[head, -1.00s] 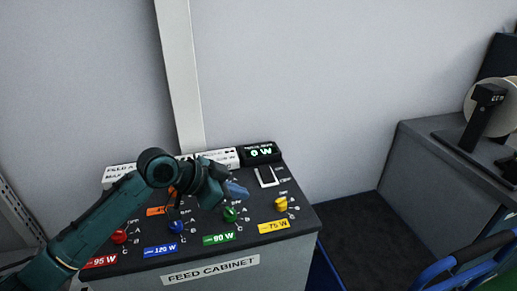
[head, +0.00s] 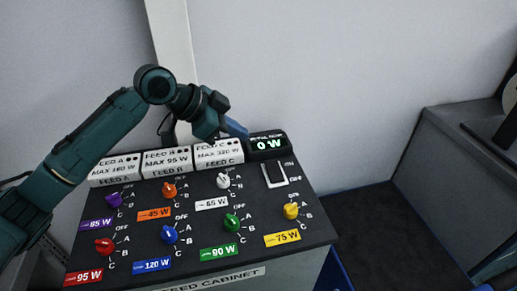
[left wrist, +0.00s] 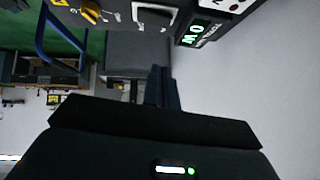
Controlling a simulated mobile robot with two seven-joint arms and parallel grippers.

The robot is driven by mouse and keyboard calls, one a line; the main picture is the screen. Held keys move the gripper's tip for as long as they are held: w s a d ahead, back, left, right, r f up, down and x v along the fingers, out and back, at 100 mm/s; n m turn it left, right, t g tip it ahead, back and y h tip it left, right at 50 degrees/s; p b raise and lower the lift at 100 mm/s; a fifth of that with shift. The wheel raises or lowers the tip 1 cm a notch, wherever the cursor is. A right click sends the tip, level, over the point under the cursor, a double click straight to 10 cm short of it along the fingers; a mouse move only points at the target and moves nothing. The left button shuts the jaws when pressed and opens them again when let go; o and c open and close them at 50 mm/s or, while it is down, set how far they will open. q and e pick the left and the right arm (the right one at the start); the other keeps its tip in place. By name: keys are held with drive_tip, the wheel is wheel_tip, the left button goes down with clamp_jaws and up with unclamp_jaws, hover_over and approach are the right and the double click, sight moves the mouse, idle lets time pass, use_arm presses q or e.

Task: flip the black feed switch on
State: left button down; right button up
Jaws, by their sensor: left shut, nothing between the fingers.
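The black feed switch (head: 274,174) sits in a white frame at the back right of the feed cabinet's sloping top (head: 190,205), beside its ON and OFF marks. It also shows upside down at the top of the left wrist view (left wrist: 155,15). Which way its rocker leans is too small to tell. My left gripper (head: 237,130) is shut and empty, its blue fingers just left of the display, above and behind the switch in the picture. In the left wrist view its closed fingers (left wrist: 161,88) point toward the panel, apart from the switch. My right gripper is not in view.
The display (head: 267,144) reads 0 W. White Feed A, B and C boxes (head: 167,162) line the back. Several coloured knobs, such as the yellow one (head: 291,211) and white one (head: 223,181), stand near the switch. A grey bench (head: 450,170) stands right; a wall is behind.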

use_arm(q)
drive_tip(key=p, duration=0.1)
hover_over(272, 163)
drive_tip(key=s+a, duration=0.2)
drive_tip(key=f, duration=0.6)
drive_tip(key=shift+d+f, duration=0.2)
drive_tip(key=shift+f, duration=0.15)
drive_tip(key=f, duration=0.3)
drive_tip(key=shift+w+f, duration=0.15)
drive_tip(key=shift+w, duration=0.15)
drive_tip(key=shift+f, duration=0.45)
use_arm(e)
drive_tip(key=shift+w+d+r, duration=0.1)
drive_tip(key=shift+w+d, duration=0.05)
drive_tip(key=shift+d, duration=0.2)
use_arm(q)
drive_tip(key=shift+w, duration=0.1)
drive_tip(key=shift+f, duration=0.25)
drive_tip(key=shift+w+a+f+g, duration=0.1)
drive_tip(key=shift+f+g, duration=0.05)
drive_tip(key=shift+g, duration=0.25)
drive_tip(key=shift+w, duration=0.1)
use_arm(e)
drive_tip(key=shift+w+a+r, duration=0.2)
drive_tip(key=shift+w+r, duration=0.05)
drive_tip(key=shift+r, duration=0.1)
use_arm(q)
drive_tip(key=shift+s, duration=0.2)
